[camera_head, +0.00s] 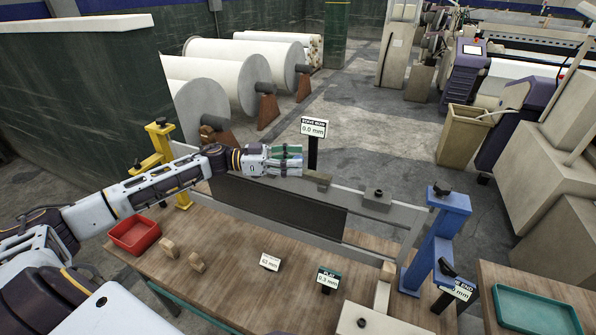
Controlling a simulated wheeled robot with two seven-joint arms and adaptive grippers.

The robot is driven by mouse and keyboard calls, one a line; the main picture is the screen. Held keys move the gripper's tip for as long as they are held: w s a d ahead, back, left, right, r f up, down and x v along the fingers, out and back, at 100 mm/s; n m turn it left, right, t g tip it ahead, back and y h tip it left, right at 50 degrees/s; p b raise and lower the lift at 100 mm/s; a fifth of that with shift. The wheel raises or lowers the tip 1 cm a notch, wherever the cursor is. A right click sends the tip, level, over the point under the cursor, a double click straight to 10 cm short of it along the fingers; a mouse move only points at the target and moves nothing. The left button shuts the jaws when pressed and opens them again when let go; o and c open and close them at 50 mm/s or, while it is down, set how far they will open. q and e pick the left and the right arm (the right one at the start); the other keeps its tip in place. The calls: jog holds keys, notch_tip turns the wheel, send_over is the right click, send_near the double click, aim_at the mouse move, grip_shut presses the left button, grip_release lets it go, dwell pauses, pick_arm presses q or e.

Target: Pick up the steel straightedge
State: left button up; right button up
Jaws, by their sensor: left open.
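My left gripper (292,161) reaches in from the left above the workbench, with its fingers over the far side of a pale metal frame. It is open; I cannot see anything held between its fingers. A small grey-brown block (318,178) sits on the frame's top rail just right of the fingertips. The frame's long grey top rail (347,196) runs right above a dark panel (277,208). A flat light-grey metal piece (390,326) with a dark knob lies at the bottom edge, partly cut off. I cannot tell which metal piece is the steel straightedge. My right gripper is not in view.
A yellow post (162,143) and a blue post (437,235) stand at the frame's ends. A red tray (134,249), wooden pieces (168,247) and small display signs (328,279) are on the bench. A green tray (537,325) lies at the right.

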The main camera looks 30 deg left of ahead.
pick_arm(q)
grip_shut()
jog(key=shift+r, duration=0.15)
jog(key=shift+r+b, duration=0.45)
jog(key=shift+r, duration=4.5)
